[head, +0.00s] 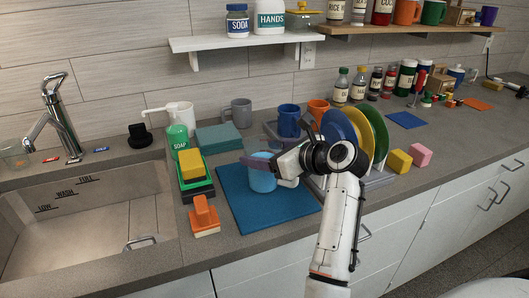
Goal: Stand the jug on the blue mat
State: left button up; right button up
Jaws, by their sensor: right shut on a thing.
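A light blue jug-like vessel (262,182) is at the large dark blue mat (290,208) in front of the dish rack. My right gripper (277,165) is shut on it from the right side and hides part of its upper right. The vessel looks upright. I cannot tell whether its base touches the mat or hangs just above it. My left gripper is not in view.
A rack with upright plates (374,130) stands close behind my right wrist. The sponge stack (190,164), green soap bottle (177,140) and orange-handled brush (204,214) stand left of the large mat. Yellow (399,161) and pink blocks (421,155) lie right.

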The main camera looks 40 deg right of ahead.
jog(key=o, duration=1.6)
jog(key=shift+f, duration=0.15)
jog(key=shift+c, duration=0.2)
jog(key=shift+o, duration=0.2)
jog(key=shift+s+r, duration=0.2)
jog(key=shift+r, duration=0.1)
jog(key=v, duration=1.1)
jog(key=shift+s, duration=0.25)
jog(key=shift+d, duration=0.1)
